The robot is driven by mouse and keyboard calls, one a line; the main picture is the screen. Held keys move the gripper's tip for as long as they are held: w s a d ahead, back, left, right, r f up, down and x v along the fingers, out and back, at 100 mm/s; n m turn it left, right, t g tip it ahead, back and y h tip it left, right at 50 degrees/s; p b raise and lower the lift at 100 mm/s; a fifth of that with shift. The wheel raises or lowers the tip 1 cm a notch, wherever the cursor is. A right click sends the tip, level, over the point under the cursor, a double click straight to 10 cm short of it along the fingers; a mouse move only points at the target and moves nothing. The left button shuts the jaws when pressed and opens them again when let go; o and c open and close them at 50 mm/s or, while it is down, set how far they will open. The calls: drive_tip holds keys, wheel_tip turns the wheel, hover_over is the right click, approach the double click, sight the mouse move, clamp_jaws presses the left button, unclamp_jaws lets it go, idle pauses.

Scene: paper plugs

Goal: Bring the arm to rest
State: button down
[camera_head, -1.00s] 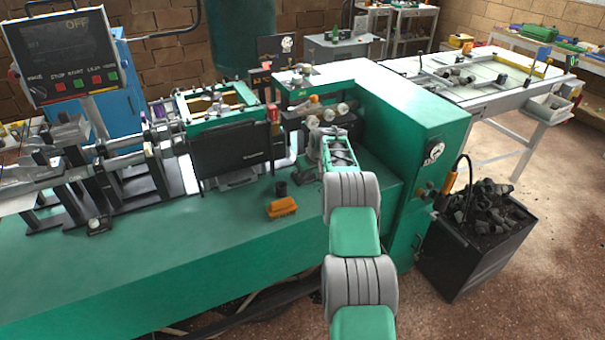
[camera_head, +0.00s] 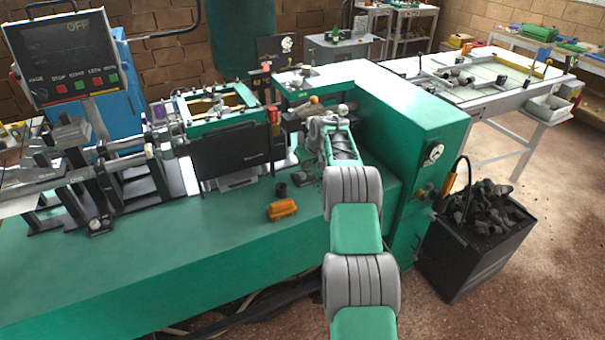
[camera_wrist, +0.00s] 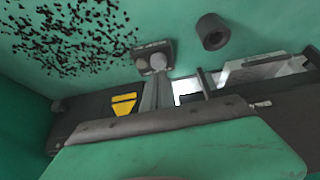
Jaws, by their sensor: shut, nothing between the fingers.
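My arm (camera_head: 356,230) reaches up from the bottom of the head view, over the green machine bench. Its wrist end (camera_head: 320,127) is bent in front of the machine's green housing. In the head view the fingers are too small and dark to make out clearly.
The black cylinder (camera_head: 281,189) and an orange brush (camera_head: 282,209) are on the bench left of my arm. A black panel (camera_head: 232,152) stands behind them. The green housing (camera_head: 420,120) is close on the right. A bin of dark scraps (camera_head: 480,240) stands on the floor.

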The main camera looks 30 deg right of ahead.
drive_tip(key=shift+r, duration=0.2)
drive_tip(key=s+a+r, duration=0.7)
drive_tip(key=a+r, duration=0.4)
drive_tip(key=r, duration=0.2)
drive_tip(key=s+a+r+g, duration=0.1)
drive_tip(key=s+a+r, duration=0.4)
drive_tip(key=s+a, duration=0.65)
drive_tip(key=s+a+f, duration=0.2)
drive_tip(key=s, duration=1)
drive_tip(key=s+a+f+g, duration=0.1)
drive_tip(key=s+a+f, duration=0.1)
drive_tip(key=s, duration=1)
drive_tip(key=shift+s+a, duration=0.2)
drive_tip(key=shift+a, duration=0.15)
